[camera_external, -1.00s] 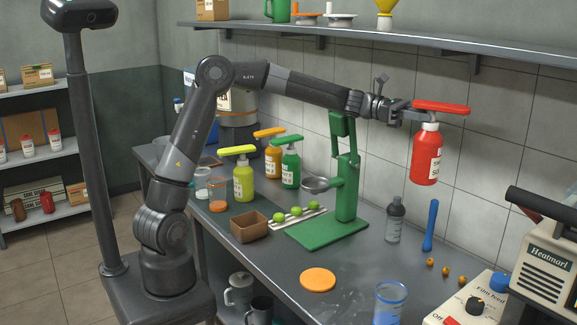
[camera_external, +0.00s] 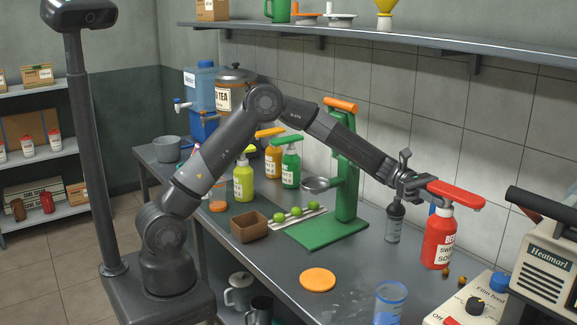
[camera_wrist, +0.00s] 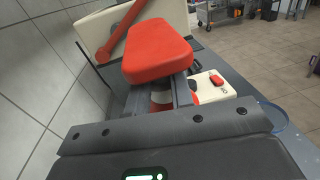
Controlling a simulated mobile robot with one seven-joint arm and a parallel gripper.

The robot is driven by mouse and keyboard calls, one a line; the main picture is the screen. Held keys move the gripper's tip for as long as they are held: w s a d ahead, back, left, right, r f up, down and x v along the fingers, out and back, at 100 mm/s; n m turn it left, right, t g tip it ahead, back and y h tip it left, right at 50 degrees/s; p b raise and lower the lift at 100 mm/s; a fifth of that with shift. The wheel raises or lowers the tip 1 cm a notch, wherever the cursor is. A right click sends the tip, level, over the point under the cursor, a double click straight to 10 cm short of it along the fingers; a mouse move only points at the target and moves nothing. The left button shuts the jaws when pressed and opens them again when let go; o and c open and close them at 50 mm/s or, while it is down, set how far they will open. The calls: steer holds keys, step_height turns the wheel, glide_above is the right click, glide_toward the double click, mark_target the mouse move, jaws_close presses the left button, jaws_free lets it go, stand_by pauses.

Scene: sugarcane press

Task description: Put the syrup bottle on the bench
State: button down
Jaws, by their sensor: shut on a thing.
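A red pump bottle (camera_external: 438,243) with a white label and a wide red pump top is upright at the right of the external view. My gripper (camera_external: 424,192) is shut on its neck, just under the pump top. The bottle's base is very close to the grey bench (camera_external: 352,274); I cannot tell if it touches.
A dark grey bottle (camera_external: 394,224) stands just left of the red one. A cream sealing machine (camera_external: 545,262) and a control box (camera_external: 472,306) stand to the right. Small brown balls (camera_external: 461,282) lie close by. A green press (camera_external: 345,190) stands further left; bench is clear around the orange disc (camera_external: 318,279).

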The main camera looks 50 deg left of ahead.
mark_target(433, 236)
steer(key=shift+s+d+f, duration=0.15)
steer(key=shift+d+f, duration=0.15)
steer(key=shift+f, duration=5.1)
steer(key=c, duration=1.3)
jaws_free()
steer(key=shift+f, duration=0.15)
steer(key=shift+o, duration=0.2)
